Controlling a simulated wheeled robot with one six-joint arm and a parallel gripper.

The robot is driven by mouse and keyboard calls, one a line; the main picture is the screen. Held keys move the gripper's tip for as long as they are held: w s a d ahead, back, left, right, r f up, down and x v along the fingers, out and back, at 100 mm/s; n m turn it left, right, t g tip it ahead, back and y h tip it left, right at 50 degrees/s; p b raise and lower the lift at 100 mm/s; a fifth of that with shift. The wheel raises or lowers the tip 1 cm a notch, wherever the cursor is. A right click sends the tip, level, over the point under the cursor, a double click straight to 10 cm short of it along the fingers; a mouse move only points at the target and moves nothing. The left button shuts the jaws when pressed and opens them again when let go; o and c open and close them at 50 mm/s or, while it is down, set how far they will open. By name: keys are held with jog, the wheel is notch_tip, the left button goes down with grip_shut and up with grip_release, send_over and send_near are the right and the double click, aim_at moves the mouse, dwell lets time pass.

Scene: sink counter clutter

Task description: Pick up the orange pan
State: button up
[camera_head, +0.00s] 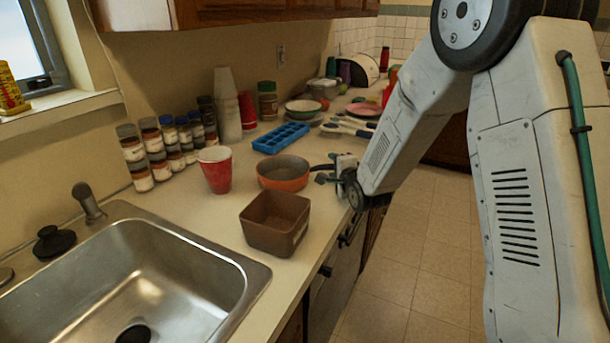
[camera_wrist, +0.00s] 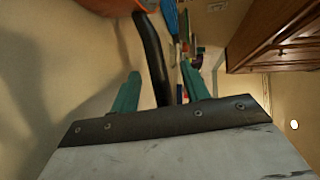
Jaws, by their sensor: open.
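The orange pan (camera_head: 283,174) sits on the counter behind the brown square container, its dark handle pointing right. In the wrist view, part of the orange pan (camera_wrist: 112,5) shows at the top edge. Its black handle (camera_wrist: 151,55) runs down between my two teal fingers, with space visible on each side. My gripper (camera_wrist: 160,70) is open; in the head view my gripper (camera_head: 326,173) is at the handle, to the right of the pan body. Whether a finger touches the handle cannot be told. The far end of the handle is hidden behind the gripper's edge.
A brown square container (camera_head: 275,222) and a red cup (camera_head: 216,170) stand close to the pan. A blue ice tray (camera_head: 281,138) lies behind it. The sink (camera_head: 150,275) is at front left. Spice jars (camera_head: 160,150) line the wall.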

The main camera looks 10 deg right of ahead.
jog(key=shift+w, duration=0.2)
grip_shut()
